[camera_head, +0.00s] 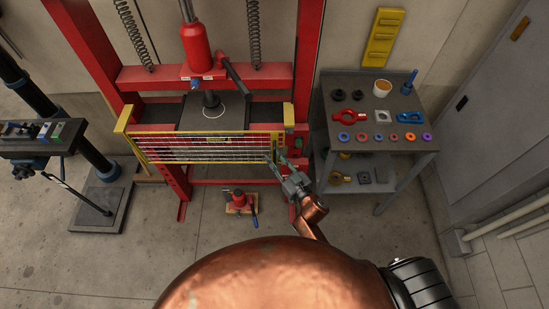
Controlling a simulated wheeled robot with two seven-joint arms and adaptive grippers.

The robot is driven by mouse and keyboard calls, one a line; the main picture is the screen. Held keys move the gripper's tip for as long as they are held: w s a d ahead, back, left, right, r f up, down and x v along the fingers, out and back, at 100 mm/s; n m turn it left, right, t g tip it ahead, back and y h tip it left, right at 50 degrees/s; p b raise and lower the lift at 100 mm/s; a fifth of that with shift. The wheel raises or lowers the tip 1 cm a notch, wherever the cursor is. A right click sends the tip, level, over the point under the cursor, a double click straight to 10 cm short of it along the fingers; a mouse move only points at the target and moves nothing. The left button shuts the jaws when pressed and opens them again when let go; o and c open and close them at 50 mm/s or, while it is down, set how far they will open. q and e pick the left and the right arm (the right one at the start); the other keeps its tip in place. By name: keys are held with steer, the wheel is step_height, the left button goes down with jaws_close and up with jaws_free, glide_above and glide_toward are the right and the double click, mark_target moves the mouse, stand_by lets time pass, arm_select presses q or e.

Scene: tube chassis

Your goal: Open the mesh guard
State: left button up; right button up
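The mesh guard (205,154) is a wide yellow-framed panel of thin bars across the front of the red press (134,77). It looks closed, standing upright in front of the press bed. My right gripper (276,157) is at the guard's right end, near its lower right corner. Its two fingers look spread apart, with nothing clearly between them. Whether they touch the guard frame cannot be told from this view. My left gripper is out of view.
A small red jack (239,202) sits on the floor below the guard. A bench tool (97,208) stands at the left. The floor in front is mostly clear.

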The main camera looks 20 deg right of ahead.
jaws_close()
stand_by(0.7)
